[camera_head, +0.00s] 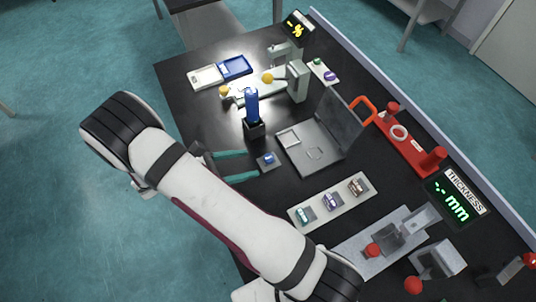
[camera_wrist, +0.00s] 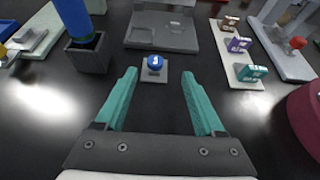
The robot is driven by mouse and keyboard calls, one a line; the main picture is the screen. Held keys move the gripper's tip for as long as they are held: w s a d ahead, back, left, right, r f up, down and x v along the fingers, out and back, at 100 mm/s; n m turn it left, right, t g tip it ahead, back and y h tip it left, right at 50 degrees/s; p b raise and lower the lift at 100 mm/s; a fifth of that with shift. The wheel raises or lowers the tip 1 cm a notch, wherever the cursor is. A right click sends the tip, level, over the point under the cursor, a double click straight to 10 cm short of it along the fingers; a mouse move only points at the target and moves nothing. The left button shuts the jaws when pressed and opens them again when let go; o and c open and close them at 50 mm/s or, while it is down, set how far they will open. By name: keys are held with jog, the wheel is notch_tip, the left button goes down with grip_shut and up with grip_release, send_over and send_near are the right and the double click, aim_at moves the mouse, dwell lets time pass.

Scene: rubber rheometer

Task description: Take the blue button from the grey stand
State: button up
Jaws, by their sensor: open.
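The blue button (camera_wrist: 155,61) has a white mark and sits on a small grey stand (camera_wrist: 155,76) on the black table. In the head view the button (camera_head: 268,157) and stand (camera_head: 266,168) are just beyond my gripper's fingertips. My gripper (camera_head: 256,164) has two teal fingers and is open, with nothing between them. In the wrist view the gripper (camera_wrist: 159,74) points at the stand, which shows between and slightly ahead of the fingertips. The fingers do not appear to touch the button or stand.
A dark square holder (camera_head: 254,128) with a tall blue object (camera_head: 252,104) stands left of the button in the wrist view. A grey laptop-like device (camera_head: 300,157) lies behind it. A pale strip (camera_head: 306,222) with several small coloured pieces is to the right. Bare table surrounds the stand.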

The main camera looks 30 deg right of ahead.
aim_at(268, 157)
jog(key=x, duration=0.6)
jog(key=shift+w+f, duration=0.15)
jog(key=shift+w, duration=0.2)
grip_shut()
